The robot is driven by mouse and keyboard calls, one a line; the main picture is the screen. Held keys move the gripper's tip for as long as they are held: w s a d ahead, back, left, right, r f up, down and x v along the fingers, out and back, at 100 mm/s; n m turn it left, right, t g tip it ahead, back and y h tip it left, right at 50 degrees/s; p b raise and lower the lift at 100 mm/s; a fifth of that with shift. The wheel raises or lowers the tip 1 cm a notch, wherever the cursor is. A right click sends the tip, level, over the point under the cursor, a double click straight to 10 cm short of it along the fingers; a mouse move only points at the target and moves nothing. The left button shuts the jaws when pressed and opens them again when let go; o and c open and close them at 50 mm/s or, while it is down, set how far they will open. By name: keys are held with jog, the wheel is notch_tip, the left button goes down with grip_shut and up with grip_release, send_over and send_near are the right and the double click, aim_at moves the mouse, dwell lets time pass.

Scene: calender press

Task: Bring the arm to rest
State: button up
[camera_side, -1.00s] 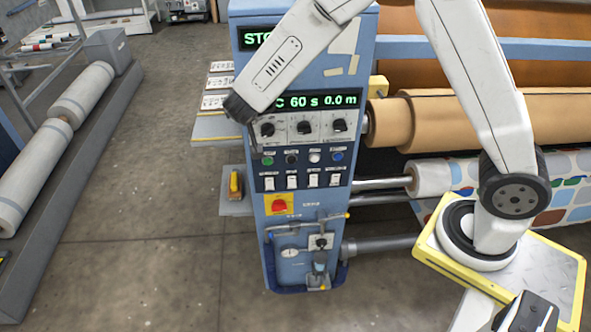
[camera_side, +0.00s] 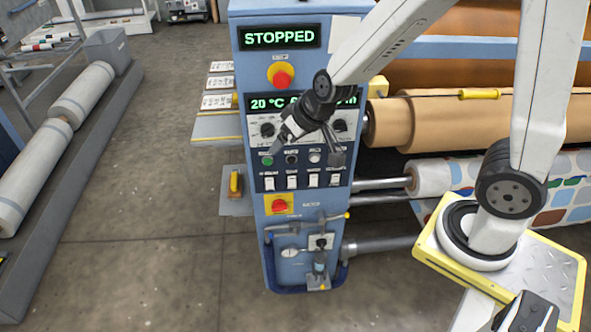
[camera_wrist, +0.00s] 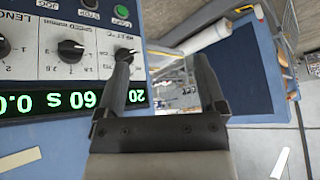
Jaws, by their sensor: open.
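My gripper (camera_side: 305,152) is open and empty in front of the blue control cabinet, over the knob and button rows in the side view. Its two spread fingers also show in the wrist view (camera_wrist: 161,60), with nothing between them. The blue control cabinet (camera_side: 262,190) stands upright behind it. Its top display (camera_side: 279,37) reads STOPPED. The lower display (camera_side: 265,104) shows 20 °C, with the rest partly hidden by my arm. In the wrist view the display (camera_wrist: 60,103) appears upside down. I cannot tell the exact gap between the fingers and the panel.
Tan rolls (camera_side: 430,118) and a patterned fabric roll (camera_side: 432,178) lie to the right. White rolls (camera_side: 82,95) lie at left. The floor (camera_side: 150,190) between is clear.

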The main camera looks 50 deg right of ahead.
jog(key=s+d+f+g, duration=0.2)
jog(key=s+d+g, duration=0.1)
jog(key=s, duration=0.7)
jog(key=shift+s+g+h, duration=0.2)
jog(key=shift+g+h, duration=0.2)
